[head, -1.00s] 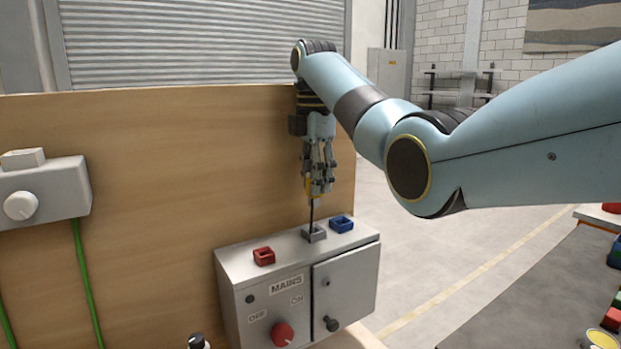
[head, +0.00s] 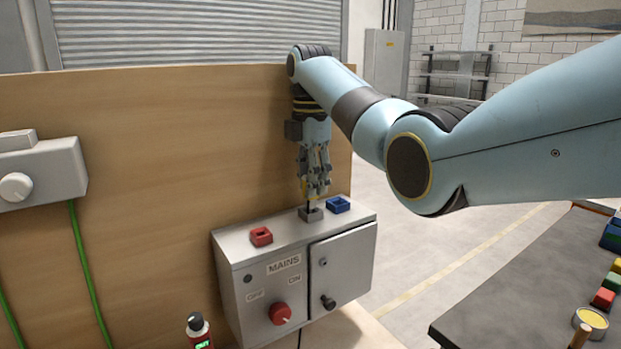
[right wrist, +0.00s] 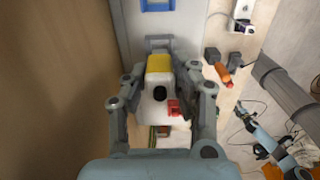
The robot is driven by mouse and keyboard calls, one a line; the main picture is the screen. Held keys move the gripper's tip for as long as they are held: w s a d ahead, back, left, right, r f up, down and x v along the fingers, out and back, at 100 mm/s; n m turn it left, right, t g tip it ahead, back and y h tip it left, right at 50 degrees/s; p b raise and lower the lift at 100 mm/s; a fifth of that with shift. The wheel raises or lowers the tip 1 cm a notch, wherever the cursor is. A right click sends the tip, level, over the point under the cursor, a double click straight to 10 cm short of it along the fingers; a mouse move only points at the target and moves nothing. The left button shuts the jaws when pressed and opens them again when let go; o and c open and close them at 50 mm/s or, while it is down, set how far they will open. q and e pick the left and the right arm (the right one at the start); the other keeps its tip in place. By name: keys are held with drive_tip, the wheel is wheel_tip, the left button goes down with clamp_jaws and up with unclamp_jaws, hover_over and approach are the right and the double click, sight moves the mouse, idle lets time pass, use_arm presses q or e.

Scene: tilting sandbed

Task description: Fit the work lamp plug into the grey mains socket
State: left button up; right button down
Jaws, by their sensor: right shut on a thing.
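My right gripper (head: 314,190) points down just above the grey mains socket (head: 311,215), on top of the mains box. It is shut on the work lamp plug, a yellow and white body with a black end (right wrist: 158,82) between the fingers in the right wrist view. In the head view the fingers hide most of the plug. A short dark piece shows between fingertips and socket; I cannot tell whether the plug touches the socket. My left gripper is not in the head view; a small blue arm at lower right of the wrist view looks like mine, its jaws unclear.
The mains box (head: 240,290) also carries a red socket (head: 261,237) and a blue socket (head: 338,205). A wooden panel (head: 180,150) stands close behind. A white switch box (head: 40,175) hangs at left. A dark table (head: 500,310) is at right.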

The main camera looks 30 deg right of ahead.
drive_tip(key=shift+f, duration=1.3)
idle(0.7)
drive_tip(key=c, duration=0.5)
unclamp_jaws()
drive_tip(key=shift+s, duration=0.1)
